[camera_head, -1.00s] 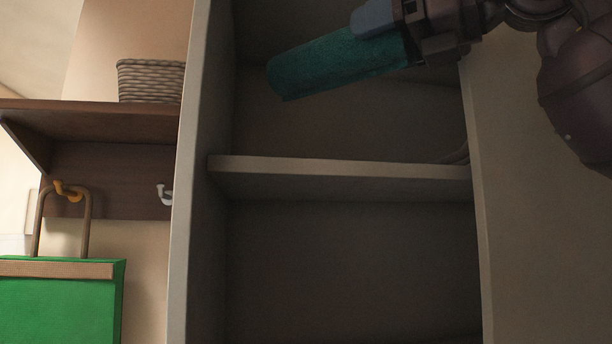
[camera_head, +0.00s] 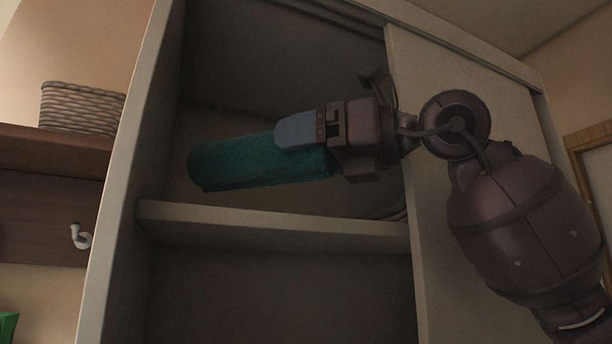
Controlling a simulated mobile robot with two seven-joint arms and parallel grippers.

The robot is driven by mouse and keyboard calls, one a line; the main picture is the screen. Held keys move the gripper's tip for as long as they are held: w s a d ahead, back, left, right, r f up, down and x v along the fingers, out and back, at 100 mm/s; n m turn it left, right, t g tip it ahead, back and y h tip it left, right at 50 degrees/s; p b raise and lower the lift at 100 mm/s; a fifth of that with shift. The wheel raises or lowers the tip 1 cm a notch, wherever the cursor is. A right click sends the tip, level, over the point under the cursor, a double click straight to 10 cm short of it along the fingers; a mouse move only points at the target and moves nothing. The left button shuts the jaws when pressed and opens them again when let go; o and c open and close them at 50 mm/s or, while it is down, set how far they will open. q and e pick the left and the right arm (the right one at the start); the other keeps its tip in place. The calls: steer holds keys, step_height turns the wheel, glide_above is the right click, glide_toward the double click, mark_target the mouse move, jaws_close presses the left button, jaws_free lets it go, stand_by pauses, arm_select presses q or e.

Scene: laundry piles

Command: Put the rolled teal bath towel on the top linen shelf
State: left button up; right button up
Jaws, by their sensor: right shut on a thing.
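The rolled teal bath towel (camera_head: 240,166) is a long dark-teal cylinder, lying nearly level with a slight tilt. My right gripper (camera_head: 300,135) is shut on its right end, with one blue-grey finger showing along the near side. The towel is in front of or inside the upper compartment of the cabinet, above the shelf board (camera_head: 270,228). A gap shows between the towel's underside and the board, so it appears held above it; how deep it is inside I cannot tell. My left gripper is not in view.
The cabinet's left side wall (camera_head: 132,170) and the sliding door panel (camera_head: 470,90) on the right bound the opening. A wicker basket (camera_head: 82,108) stands on a brown wall shelf (camera_head: 50,150) at left, with a white hook (camera_head: 80,237) below. The lower compartment looks empty.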

mark_target(329, 172)
step_height(329, 172, down, 4)
steer(key=shift+r, duration=0.25)
steer(key=shift+f, duration=0.1)
steer(key=o, duration=1.1)
steer(key=shift+d, duration=0.1)
steer(key=b+v, duration=0.2)
steer(key=v, duration=1)
